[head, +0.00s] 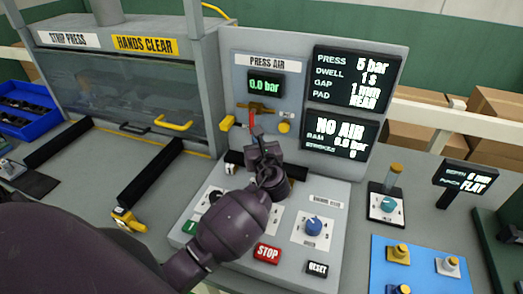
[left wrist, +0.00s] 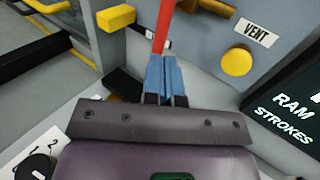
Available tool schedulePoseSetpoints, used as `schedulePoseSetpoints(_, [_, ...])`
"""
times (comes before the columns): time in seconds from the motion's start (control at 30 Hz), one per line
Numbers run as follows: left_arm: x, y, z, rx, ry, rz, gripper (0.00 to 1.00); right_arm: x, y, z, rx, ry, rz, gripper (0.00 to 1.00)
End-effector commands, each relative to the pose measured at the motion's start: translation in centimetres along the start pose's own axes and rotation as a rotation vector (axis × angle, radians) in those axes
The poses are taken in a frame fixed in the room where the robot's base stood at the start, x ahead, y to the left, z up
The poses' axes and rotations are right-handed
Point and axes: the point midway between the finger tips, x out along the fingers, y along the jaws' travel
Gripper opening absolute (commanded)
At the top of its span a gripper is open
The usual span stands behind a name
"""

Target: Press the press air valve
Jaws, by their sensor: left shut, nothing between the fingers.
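The press air panel (head: 268,90) carries a brass valve (head: 256,108) with a red lever (head: 252,120) hanging down, under a display (head: 265,85) reading 0.0 bar. The red lever also shows at the top of the left wrist view (left wrist: 164,25). My left gripper (head: 257,133) is in front of the panel at the lever's lower end. In the left wrist view its blue fingers (left wrist: 166,62) are together and empty, with their tips at or just below the lever; I cannot tell whether they touch. My right gripper is not in view.
A yellow knob (head: 284,127) labelled VENT in the wrist view is right of the lever; a yellow block (head: 227,123) is left. Screens (head: 340,133) read NO AIR. Below is a console with a red STOP button (head: 267,253) and a blue knob (head: 314,225). The press guard (head: 130,85) stands left.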

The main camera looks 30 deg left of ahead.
Motion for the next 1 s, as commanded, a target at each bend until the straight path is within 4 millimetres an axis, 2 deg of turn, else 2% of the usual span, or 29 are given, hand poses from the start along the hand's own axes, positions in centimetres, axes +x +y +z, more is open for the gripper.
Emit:
schedulePoseSetpoints(0.1, [1.9,0.0,0.1,0.002,-0.001,0.001,0.0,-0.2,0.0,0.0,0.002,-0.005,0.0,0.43])
schedulePoseSetpoints(0.3, [3.8,0.0,0.0,0.001,0.0,0.0,0.0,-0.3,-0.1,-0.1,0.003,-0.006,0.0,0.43])
schedulePoseSetpoints(1.0, [4.8,-0.4,-0.1,0.029,-0.018,0.0,0.0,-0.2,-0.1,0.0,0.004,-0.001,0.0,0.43])
